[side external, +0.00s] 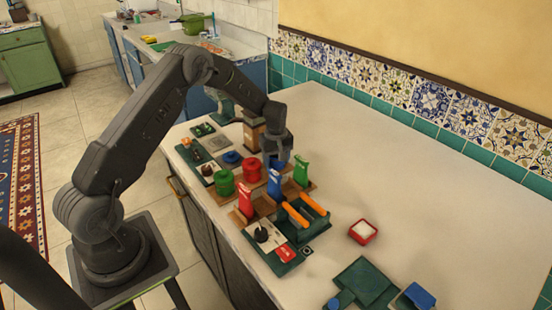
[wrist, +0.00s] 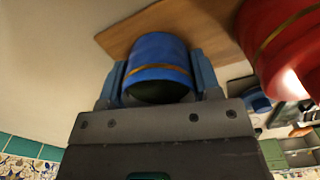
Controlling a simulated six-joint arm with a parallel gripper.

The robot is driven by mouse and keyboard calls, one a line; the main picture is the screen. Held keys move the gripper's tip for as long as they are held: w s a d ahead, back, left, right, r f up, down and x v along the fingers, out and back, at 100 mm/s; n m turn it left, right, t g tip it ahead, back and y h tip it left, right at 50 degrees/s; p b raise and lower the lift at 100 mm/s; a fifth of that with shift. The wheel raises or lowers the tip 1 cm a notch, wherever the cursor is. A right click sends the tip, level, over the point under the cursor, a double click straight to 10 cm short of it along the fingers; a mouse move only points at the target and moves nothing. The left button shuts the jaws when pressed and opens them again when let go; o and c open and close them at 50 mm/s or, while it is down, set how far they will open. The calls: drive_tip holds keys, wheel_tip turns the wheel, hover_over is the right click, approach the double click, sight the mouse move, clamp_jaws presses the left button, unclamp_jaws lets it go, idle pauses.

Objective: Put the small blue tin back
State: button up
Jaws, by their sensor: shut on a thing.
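The small blue tin (wrist: 158,62), with a thin gold band, sits between the two fingers of my gripper (wrist: 162,82) in the wrist view. My gripper is shut on it. In the side view my gripper (side external: 277,152) points down at the back end of the wooden rack, and the tin is mostly hidden there. A red tin (side external: 252,170) and a green tin (side external: 224,182) stand in a row on the rack. The red tin (wrist: 285,40) is close beside the blue one in the wrist view. The wooden board (wrist: 145,27) shows past the blue tin; I cannot tell whether they touch.
Red (side external: 245,201), blue (side external: 275,187) and green (side external: 302,172) upright pieces stand just in front of the tins. A green caddy with orange handles (side external: 305,215) and a red box of white contents (side external: 363,232) are nearer.

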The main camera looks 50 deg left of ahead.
drive_tip(key=o, duration=1)
drive_tip(key=s+d+r+m+t, duration=0.1)
drive_tip(key=s+d+r+m, duration=0.15)
drive_tip(key=r, duration=0.85)
drive_tip(key=s+d+r+m, duration=0.1)
drive_tip(key=s+d+r, duration=0.15)
drive_tip(key=r, duration=0.75)
drive_tip(key=s+d+r+m+t, duration=0.2)
drive_tip(key=s+d+r+m, duration=0.2)
drive_tip(key=s+d+r, duration=0.35)
drive_tip(key=s+d+m+t, duration=0.1)
drive_tip(key=s+d+m, duration=0.1)
drive_tip(key=s, duration=0.4)
drive_tip(key=s+d+m, duration=0.2)
drive_tip(key=s+m, duration=0.1)
drive_tip(key=s, duration=0.3)
drive_tip(key=s+d+m+t, duration=0.1)
drive_tip(key=s+d+m, duration=0.1)
drive_tip(key=s, duration=0.4)
drive_tip(key=shift+d+r+m+t, duration=0.2)
drive_tip(key=shift+d+m+t, duration=0.05)
drive_tip(key=shift+t, duration=0.05)
